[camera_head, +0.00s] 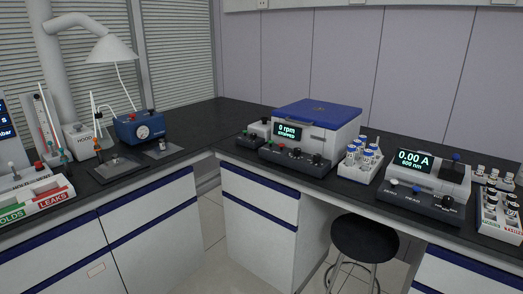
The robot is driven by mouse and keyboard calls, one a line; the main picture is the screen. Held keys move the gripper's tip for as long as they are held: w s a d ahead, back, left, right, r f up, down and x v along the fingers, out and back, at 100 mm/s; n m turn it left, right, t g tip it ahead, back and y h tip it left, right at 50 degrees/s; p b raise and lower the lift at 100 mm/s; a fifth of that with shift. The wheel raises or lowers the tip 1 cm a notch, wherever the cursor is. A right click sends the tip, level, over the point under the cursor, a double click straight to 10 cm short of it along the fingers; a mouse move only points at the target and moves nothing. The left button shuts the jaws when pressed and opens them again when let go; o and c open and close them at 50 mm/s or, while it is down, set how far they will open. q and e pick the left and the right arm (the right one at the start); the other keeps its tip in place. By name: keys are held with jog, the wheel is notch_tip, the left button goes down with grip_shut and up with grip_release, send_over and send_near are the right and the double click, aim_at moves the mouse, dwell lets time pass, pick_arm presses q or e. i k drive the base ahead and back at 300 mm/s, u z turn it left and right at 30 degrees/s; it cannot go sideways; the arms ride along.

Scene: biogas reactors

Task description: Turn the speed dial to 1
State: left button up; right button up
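A white centrifuge-like machine with a blue lid (318,107) stands on the dark bench in the middle right. Its display (287,132) reads 0 rpm, with a line under it that looks like "stopped". A dark control panel (296,160) lies along its front and carries several small knobs, among them a dark round knob (316,158) at its right end. The dial markings are too small to read, and I cannot tell which knob is the speed dial. Neither of my grippers is in view.
A white tube rack (345,169) stands right of the machine, then a photometer (420,180) reading 0.00 A. A black stool (364,239) stands below the bench. A blue gauge box (139,128) sits on the left bench. Open floor (214,240) lies between the cabinets.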

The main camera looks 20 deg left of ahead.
aim_at(296, 151)
jog(key=u, duration=0.75)
jog(key=i, duration=0.85)
jog(key=u, duration=0.4)
